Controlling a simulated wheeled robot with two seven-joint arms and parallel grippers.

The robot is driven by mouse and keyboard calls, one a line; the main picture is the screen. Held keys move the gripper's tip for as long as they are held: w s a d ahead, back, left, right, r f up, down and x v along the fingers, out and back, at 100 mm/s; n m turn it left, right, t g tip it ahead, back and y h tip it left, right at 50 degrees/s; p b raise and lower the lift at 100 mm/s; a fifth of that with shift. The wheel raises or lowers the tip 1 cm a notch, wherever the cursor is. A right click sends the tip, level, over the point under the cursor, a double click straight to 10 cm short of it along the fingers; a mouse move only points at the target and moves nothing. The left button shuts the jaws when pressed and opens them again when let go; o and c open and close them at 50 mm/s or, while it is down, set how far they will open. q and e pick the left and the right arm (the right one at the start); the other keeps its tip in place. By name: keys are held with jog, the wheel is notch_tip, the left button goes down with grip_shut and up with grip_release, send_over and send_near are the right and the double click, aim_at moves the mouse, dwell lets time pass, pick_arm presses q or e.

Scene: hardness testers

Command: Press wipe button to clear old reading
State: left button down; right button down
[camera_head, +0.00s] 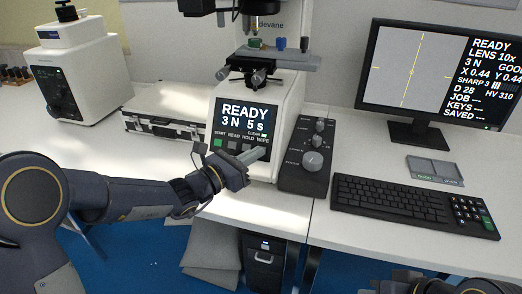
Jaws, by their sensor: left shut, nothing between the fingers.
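The hardness tester (262,100) is white and stands at the middle of the bench. Its front screen (245,117) reads READY, 3 N, 5 s, with a small CLEAR label and green mark at lower right. Below are labels START, READ, HOLD and WIPE, with a green START button (218,143) at the left. The wipe button lies under the WIPE label (263,139) and is mostly hidden by my left gripper (258,153). That gripper is shut and empty, its tips at the panel's lower right. I cannot tell whether they touch the button.
A knob box (309,158) stands close to the right of the tester. Further right are a monitor (437,75), a keyboard (412,205) and a small two-button pad (435,170). A case (165,120) and another white machine (75,85) stand left. Part of my right arm shows at the bottom right.

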pick_arm(q)
jog(key=shift+w+d+f+b, duration=0.15)
jog(key=shift+w+f+b, duration=0.1)
jog(key=shift+w+b, duration=0.1)
jog(key=shift+w+f, duration=0.15)
jog(key=shift+w, duration=0.1)
dwell(0.7)
dwell(0.4)
jog(key=shift+s+r, duration=0.4)
jog(key=shift+s, duration=0.2)
jog(key=shift+s+a+r+p, duration=0.1)
jog(key=shift+s+a+r, duration=0.15)
jog(key=shift+s+r, duration=0.35)
jog(key=shift+s+a+r+p, duration=0.1)
jog(key=shift+s+a+r, duration=0.2)
jog(key=shift+s, duration=0.45)
jog(key=shift+s+a+r+p, duration=0.1)
jog(key=shift+s+a+r, duration=0.25)
jog(key=shift+s, duration=0.35)
jog(key=shift+d+r, duration=0.1)
